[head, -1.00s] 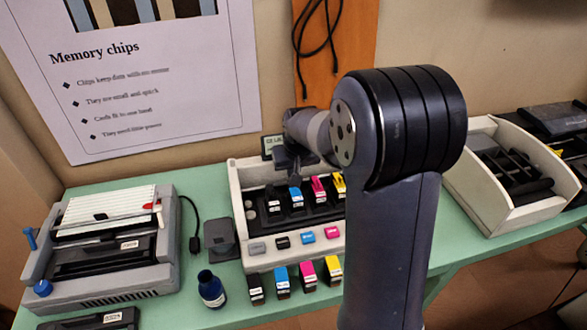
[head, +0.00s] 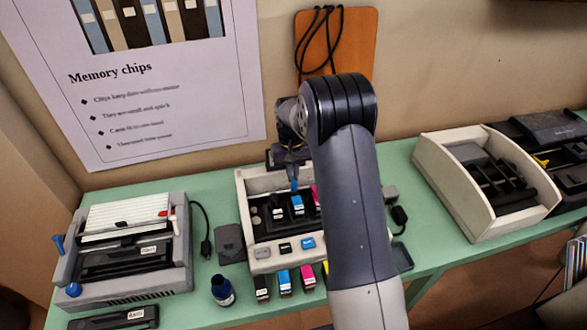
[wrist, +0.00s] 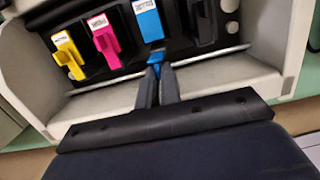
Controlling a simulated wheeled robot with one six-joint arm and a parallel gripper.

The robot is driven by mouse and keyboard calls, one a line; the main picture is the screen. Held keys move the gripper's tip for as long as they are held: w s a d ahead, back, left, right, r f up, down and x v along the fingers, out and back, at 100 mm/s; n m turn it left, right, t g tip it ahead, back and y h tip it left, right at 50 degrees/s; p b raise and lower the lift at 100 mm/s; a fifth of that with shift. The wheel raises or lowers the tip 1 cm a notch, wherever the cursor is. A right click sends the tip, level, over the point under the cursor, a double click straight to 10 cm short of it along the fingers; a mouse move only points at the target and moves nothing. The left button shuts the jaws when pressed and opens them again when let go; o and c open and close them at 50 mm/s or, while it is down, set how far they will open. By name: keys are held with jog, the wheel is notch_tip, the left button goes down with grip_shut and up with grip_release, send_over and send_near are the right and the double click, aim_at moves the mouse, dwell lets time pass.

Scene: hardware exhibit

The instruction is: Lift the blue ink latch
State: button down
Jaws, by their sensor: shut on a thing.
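The blue ink latch (wrist: 157,57) is a small blue tab at the edge of the printer's cartridge bay, just below the blue cartridge (wrist: 147,20) in the wrist view. My gripper (wrist: 155,75) is shut on this latch, with its dark fingertips on either side of it. In the head view, my gripper (head: 291,168) is over the back of the pale printer (head: 242,205), and a bit of blue shows beneath it. The blue cartridge (head: 297,206) sits in the bay in front. My arm hides the printer's right side.
Magenta (wrist: 103,38) and yellow (wrist: 68,55) cartridges sit beside the blue one. Spare cartridges (head: 284,281) and a dark blue bottle (head: 222,291) stand in front of the printer. A grey machine (head: 180,270) stands at left, a pale open-topped unit (head: 440,165) at right.

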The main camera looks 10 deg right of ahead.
jog(key=shift+w, duration=0.15)
dwell(0.4)
jog(key=c, duration=1.6)
grip_release()
notch_tip(320, 180, up, 11)
jog(key=w+b, duration=0.1)
jog(key=shift+w+f+g+b, duration=0.2)
jog(key=shift+w+g+b, duration=0.1)
jog(key=shift+b, duration=0.05)
